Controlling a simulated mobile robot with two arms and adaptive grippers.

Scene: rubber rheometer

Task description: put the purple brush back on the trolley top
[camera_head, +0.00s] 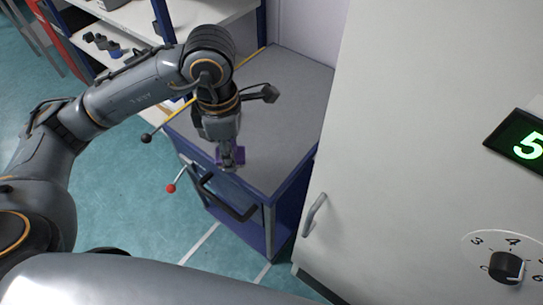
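The trolley has a grey top (285,90) on a blue frame. My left arm reaches in from the left over the trolley, and its gripper (229,160) points down near the top's front edge. A small purple brush (239,155) shows on both sides of the fingers. The fingers appear closed on it; they hide its middle. I cannot tell whether the brush touches the trolley top. My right gripper is not in view.
A white cabinet with a handle (314,214), a green display (519,142) and a black dial (506,267) stands close on the right. Shelves with dark small items (102,44) stand at the back left. Levers with a black knob (146,138) and red knob (171,188) stick out left.

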